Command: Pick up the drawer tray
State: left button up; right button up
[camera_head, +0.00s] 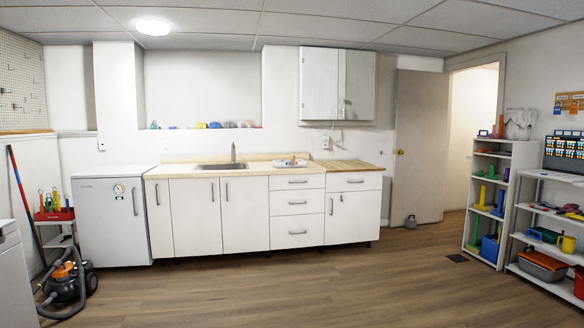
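Neither of my grippers is in view. I cannot tell for certain which thing is the drawer tray. A dark unit with rows of small coloured compartments (566,150) stands on top of the shelf at the right edge. A small light tray with items in it (291,162) lies on the counter, right of the sink. A grey bin with orange contents (543,265) sits on the lower right shelf. All are far from me and small in the picture.
Wood floor (290,285) is open before the white cabinets (297,205). A white fridge (112,218), a black-and-orange vacuum (70,283) and a red caddy (54,214) stand left. Shelves (508,195) line the right. A grey door (418,150) stands by an open doorway.

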aim_at(290, 164)
jog(key=i, duration=7.45)
jog(key=j+u, duration=0.05)
jog(key=j, duration=0.1)
